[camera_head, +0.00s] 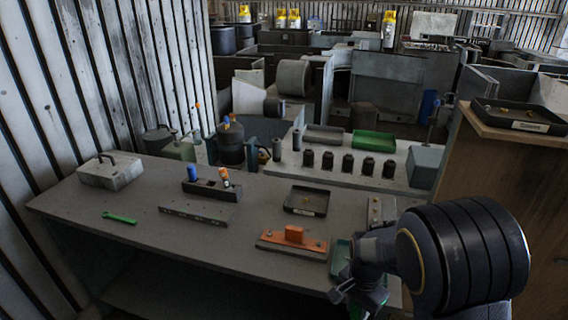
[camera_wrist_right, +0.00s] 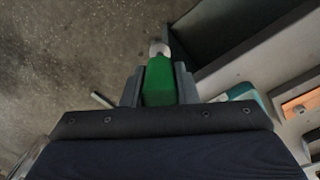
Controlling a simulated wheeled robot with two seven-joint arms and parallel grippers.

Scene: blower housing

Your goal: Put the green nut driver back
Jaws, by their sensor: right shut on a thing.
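The green nut driver (camera_wrist_right: 160,82) sits between the two jaws of my right gripper (camera_wrist_right: 159,86) in the right wrist view. The gripper is shut on its green handle; a pale metal end shows beyond it. In the head view my right gripper (camera_head: 352,292) is at the front right edge of the workbench, with a bit of green below it, partly hidden by my arm. A dark rack (camera_head: 212,191) with a blue-handled driver (camera_head: 192,173) and an orange-handled driver (camera_head: 224,177) stands mid-bench, left of my gripper. My left gripper is out of view.
The grey workbench (camera_head: 130,205) holds a green wrench (camera_head: 119,218), a grey box (camera_head: 110,171), a dark tray (camera_head: 307,201) and an orange block on a plate (camera_head: 294,236). A wooden cabinet (camera_head: 515,190) stands at the right. The bench's front left is mostly clear.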

